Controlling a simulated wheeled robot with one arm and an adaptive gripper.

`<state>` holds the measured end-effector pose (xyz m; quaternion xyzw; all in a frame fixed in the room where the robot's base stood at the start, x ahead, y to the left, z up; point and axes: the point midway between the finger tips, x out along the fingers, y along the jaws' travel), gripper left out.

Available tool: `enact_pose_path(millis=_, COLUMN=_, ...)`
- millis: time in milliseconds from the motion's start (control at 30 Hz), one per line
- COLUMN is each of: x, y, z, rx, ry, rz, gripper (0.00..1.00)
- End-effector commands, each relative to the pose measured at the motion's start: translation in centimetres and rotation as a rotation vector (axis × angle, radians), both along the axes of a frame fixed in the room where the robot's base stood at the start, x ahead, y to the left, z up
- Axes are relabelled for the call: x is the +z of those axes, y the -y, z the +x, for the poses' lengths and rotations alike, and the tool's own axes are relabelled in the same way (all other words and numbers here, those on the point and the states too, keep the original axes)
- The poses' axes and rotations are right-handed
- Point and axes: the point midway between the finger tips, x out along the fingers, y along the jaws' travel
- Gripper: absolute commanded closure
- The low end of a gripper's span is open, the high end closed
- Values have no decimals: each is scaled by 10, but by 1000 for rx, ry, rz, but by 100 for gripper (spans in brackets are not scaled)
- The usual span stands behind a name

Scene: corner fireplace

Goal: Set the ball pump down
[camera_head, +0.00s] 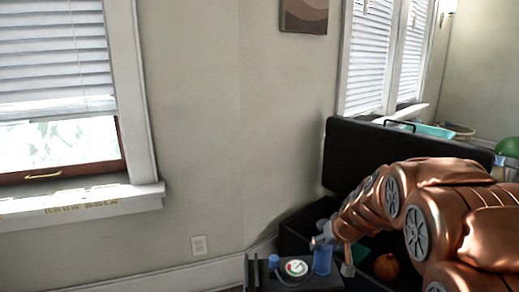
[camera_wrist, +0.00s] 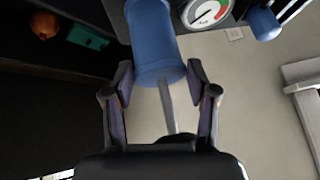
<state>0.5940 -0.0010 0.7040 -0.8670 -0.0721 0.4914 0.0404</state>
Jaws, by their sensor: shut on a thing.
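The ball pump has a blue barrel (camera_head: 322,261), a round white gauge and a dark base. It shows at the bottom centre of the head view, in front of the open black chest (camera_head: 345,165). My gripper (camera_head: 328,240) is at the upper end of the barrel. In the wrist view, the fingers of my gripper (camera_wrist: 161,78) are shut on the ball pump (camera_wrist: 155,42), one on each side of its blue barrel. A grey rod runs from the barrel toward my palm. The underside of the pump is hidden, so I cannot tell if it touches anything.
An orange round thing (camera_head: 386,267) and a teal thing (camera_head: 359,252) lie inside the chest, right of the pump. The chest's raised lid stands behind my arm. The wall with an outlet (camera_head: 199,245) and a window sill (camera_head: 80,205) is on the left.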

Motion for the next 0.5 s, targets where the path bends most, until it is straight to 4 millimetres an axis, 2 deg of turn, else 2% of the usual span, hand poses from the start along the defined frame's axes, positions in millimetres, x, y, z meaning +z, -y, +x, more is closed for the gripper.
enact_pose_path(millis=33, x=16, y=0, z=2, rx=-3, ry=8, rz=2, gripper=100)
enact_pose_path(millis=500, x=71, y=-1, z=7, rx=-2, ry=7, rz=5, gripper=100)
